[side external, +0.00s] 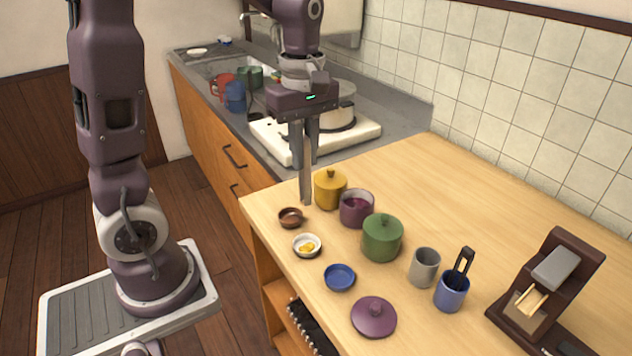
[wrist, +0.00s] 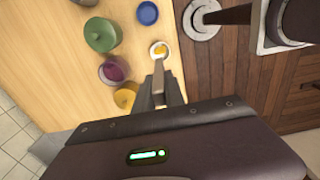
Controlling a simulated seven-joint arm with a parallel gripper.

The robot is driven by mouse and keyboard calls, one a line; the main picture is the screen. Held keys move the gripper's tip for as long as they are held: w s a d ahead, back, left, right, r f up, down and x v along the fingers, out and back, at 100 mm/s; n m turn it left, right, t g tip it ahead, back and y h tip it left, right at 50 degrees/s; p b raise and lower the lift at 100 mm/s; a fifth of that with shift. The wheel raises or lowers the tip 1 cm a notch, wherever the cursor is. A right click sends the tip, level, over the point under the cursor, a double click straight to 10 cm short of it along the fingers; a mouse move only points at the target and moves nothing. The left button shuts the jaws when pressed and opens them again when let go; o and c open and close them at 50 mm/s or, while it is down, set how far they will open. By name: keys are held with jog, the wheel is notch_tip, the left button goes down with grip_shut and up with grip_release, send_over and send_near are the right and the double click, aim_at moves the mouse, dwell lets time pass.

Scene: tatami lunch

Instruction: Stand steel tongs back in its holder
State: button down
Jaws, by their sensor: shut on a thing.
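The steel tongs (side external: 306,186) hang upright, tip down, from my gripper (side external: 304,150), which is shut on them. Their lower end shows above the table near a small brown bowl (side external: 291,217); it looks clear of the surface. In the wrist view the tongs (wrist: 158,68) point toward the white bowl. A grey cup (side external: 425,267) stands empty-looking at the front right. Beside it a blue cup (side external: 451,294) holds a dark utensil (side external: 463,264). I cannot tell which of these is the tongs' holder.
A yellow lidded pot (side external: 330,190), an open purple pot (side external: 356,209) and a green lidded pot (side external: 382,240) stand in a row. A white bowl (side external: 307,245), blue dish (side external: 339,278) and purple lid (side external: 373,318) lie in front. A dark rack (side external: 552,280) stands right.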

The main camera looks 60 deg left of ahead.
notch_tip(320, 180, up, 4)
jog(key=w, duration=0.1)
jog(key=w+d, duration=1.5)
jog(key=d, duration=0.3)
notch_tip(320, 180, down, 16)
jog(key=h, duration=0.1)
jog(key=shift+s+d+r, duration=0.15)
jog(key=shift+d, duration=0.2)
jog(key=shift+f, duration=0.5)
jog(key=c, duration=0.8)
grip_release()
jog(key=shift+o, duration=0.2)
